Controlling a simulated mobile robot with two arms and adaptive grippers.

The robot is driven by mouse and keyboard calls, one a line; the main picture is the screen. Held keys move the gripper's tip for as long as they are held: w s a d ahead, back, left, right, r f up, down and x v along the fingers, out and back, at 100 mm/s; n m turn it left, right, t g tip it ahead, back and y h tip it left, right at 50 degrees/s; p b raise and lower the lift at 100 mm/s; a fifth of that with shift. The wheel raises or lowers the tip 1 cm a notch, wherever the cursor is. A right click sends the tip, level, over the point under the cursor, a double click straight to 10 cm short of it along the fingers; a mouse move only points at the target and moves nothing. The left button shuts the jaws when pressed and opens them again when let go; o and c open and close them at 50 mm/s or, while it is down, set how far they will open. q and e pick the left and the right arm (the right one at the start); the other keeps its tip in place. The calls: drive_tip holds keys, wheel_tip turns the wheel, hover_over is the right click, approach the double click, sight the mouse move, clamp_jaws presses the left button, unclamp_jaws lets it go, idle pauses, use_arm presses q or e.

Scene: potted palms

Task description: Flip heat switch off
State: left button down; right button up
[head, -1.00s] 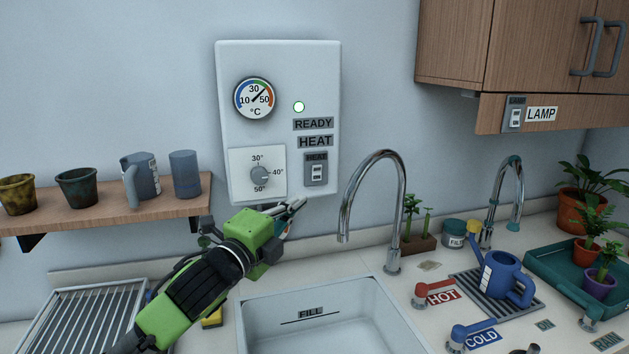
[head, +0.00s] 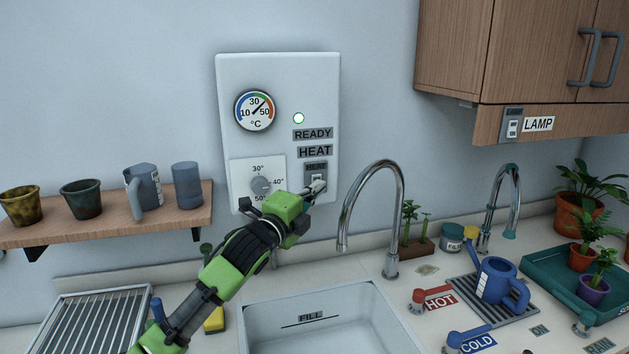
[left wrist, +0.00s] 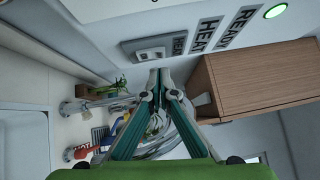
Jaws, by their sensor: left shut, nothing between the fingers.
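The heat switch (head: 316,171) is on the lower right of the white heater panel (head: 230,110), under the HEAT and READY labels. My left gripper (head: 320,187) is shut and empty, its fingertips at the lower part of the switch and hiding part of it. In the left wrist view the switch (left wrist: 150,53) shows just beyond the closed fingertips (left wrist: 159,72); whether they touch it I cannot tell. The ready light (head: 299,118) glows green. The temperature dial (head: 261,185) is partly hidden by my gripper. My right gripper is not in view.
The curved sink faucet (head: 400,220) stands just right of the panel, above the sink (head: 262,318). A shelf (head: 110,222) with pots and jugs is at left. A wooden cabinet (head: 450,50) with a LAMP switch (head: 513,126) is at upper right.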

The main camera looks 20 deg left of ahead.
use_arm(q)
drive_tip(key=shift+w+a+r, duration=0.1)
drive_tip(key=shift+w+a, duration=0.4)
drive_tip(key=shift+w, duration=0.15)
drive_tip(key=p, duration=0.1)
drive_tip(key=r+p, duration=0.1)
drive_tip(key=p, duration=0.1)
drive_tip(key=shift+w+a+g, duration=0.2)
drive_tip(key=shift+w+g, duration=0.05)
drive_tip(key=shift+g, duration=0.05)
drive_tip(key=shift+s+f+b, duration=0.1)
drive_tip(key=shift+f+b, duration=0.2)
drive_tip(key=shift+b, duration=0.1)
drive_tip(key=shift+d, duration=0.1)
